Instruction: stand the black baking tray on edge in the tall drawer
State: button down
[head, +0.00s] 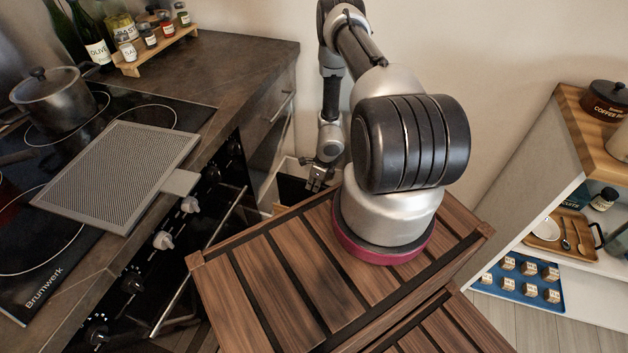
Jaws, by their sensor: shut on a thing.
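The tall drawer (283,168) is pulled out from the counter, and its pale rim shows between the counter and my wooden-slatted base. My gripper (316,185) points down at the drawer's right side and is shut. A dark flat thing, which looks like the black baking tray (292,190), shows beside the fingers at the drawer opening. Its lower part is hidden behind my base, so I cannot tell how deep it sits, whether it stands fully on edge, or whether it touches the drawer floor.
A stove with a pot (52,97) and a mesh splatter guard (122,172) is on the left. A spice rack (155,45) stands on the counter (225,65). A shelf unit (560,150) with a blue tray (520,290) is on the right. Floor between is clear.

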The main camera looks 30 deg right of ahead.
notch_tip(320, 180, down, 9)
dwell(0.8)
jog(key=c, duration=1.4)
grip_release()
jog(key=v, duration=1.2)
jog(key=shift+a, duration=0.1)
